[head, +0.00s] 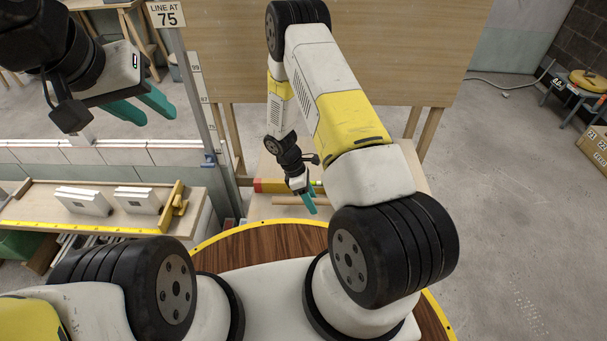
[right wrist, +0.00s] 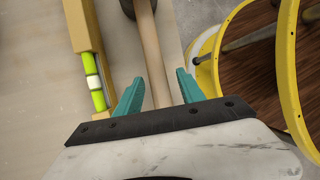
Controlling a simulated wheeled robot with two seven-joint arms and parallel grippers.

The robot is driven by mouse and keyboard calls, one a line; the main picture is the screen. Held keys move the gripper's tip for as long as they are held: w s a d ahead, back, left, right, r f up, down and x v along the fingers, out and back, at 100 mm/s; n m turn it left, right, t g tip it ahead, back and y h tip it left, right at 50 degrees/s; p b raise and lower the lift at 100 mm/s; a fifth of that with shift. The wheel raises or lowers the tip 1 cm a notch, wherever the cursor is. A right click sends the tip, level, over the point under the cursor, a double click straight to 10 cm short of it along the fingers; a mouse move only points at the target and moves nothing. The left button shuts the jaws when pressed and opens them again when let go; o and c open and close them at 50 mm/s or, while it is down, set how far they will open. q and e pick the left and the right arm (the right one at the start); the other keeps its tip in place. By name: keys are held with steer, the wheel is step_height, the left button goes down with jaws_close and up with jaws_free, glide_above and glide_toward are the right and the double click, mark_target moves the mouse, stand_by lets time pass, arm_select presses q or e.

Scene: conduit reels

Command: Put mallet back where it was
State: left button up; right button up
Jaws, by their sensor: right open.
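The mallet lies on a pale bench top (head: 262,211). In the right wrist view its wooden handle (right wrist: 147,45) runs up to a dark head (right wrist: 128,8), cut by the top edge. My right gripper (right wrist: 158,92) is open, with the handle between its teal fingers and a gap on each side. In the head view the right gripper (head: 309,204) points down at the bench, and part of the handle (head: 286,201) shows beside it. My left gripper (head: 143,106) is open and empty, raised at the upper left.
A spirit level (head: 270,186) lies close beside the mallet, its green vial clear in the wrist view (right wrist: 94,85). A yellow-rimmed round wooden platform (head: 255,240) is near the bench. A tray (head: 30,212) with two white blocks stands left.

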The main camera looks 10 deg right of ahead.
steer(key=v, duration=1.1)
step_height(320, 180, up, 24)
steer(key=s+d+m+t+y, duration=0.1)
steer(key=s+m+t+y, duration=0.2)
steer(key=m, duration=0.4)
steer(key=s+r+m+t+y, duration=0.3)
steer(key=s+r+m+t, duration=0.3)
steer(key=s+r, duration=1)
steer(key=shift+d+m+t, duration=0.3)
steer(key=shift+d+m, duration=0.15)
steer(key=shift+m, duration=0.55)
